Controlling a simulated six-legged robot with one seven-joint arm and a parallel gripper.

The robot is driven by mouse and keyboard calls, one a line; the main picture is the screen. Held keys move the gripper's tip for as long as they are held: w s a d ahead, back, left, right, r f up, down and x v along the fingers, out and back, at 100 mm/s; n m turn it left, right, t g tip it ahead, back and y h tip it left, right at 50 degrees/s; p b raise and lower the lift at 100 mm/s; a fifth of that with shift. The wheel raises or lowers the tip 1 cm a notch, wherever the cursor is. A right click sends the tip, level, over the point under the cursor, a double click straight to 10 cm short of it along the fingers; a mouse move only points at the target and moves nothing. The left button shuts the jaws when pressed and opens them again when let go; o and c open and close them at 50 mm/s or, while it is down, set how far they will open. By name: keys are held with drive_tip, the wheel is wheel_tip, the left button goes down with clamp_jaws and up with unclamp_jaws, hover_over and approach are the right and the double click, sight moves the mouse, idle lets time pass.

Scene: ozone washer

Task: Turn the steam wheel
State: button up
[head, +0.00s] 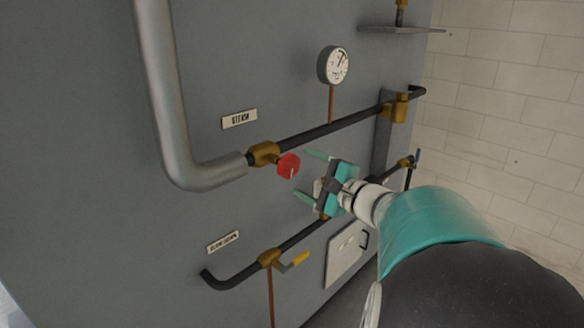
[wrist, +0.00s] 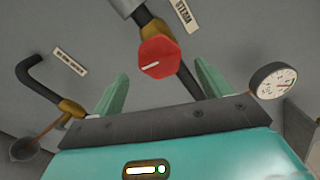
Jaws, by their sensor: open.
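The steam wheel is a small red knob (head: 288,166) on a brass valve (head: 263,154) in the upper pipe, below a label reading STEAM (head: 239,119). In the wrist view the red wheel (wrist: 157,57) sits ahead of my gripper, between the lines of the two fingers. My gripper (head: 308,174) has teal fingers spread apart. It is open and empty, to the right of the wheel and apart from it. The fingertips point toward the wheel. In the wrist view the fingers (wrist: 162,88) stand left and right, with the wheel beyond them.
A pressure gauge (head: 334,66) stands above the steam pipe. A lower pipe carries a yellow-handled valve (head: 297,260) near a blow-down label (head: 223,242). A thick grey pipe (head: 170,100) bends in at the left. A grey shelf (head: 400,29) juts out at the top right.

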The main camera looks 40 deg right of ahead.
drive_tip(key=s, duration=0.6)
idle(0.3)
drive_tip(key=w+a+f+n+g+y, duration=0.1)
drive_tip(key=a+f+n+g+y, duration=0.15)
drive_tip(key=a, duration=0.45)
drive_tip(key=w+a+f+n+g+y, duration=0.1)
drive_tip(key=a+n+g+y, duration=0.1)
drive_tip(key=a+n, duration=0.35)
drive_tip(key=w+a+f+n+g+y, duration=0.1)
drive_tip(key=a+f+n+g+y, duration=0.15)
drive_tip(key=a, duration=0.55)
drive_tip(key=s+a+f+n+g+h, duration=0.2)
drive_tip(key=s+a+n+h, duration=0.1)
drive_tip(key=a+n, duration=0.2)
drive_tip(key=s+a+f+n+g+h, duration=0.3)
drive_tip(key=a+n+h, duration=0.1)
drive_tip(key=a+n, duration=0.2)
drive_tip(key=shift+s+n+h, duration=0.15)
drive_tip(key=shift+n+h, duration=0.15)
drive_tip(key=shift+n, duration=0.15)
drive_tip(key=shift+a, duration=0.1)
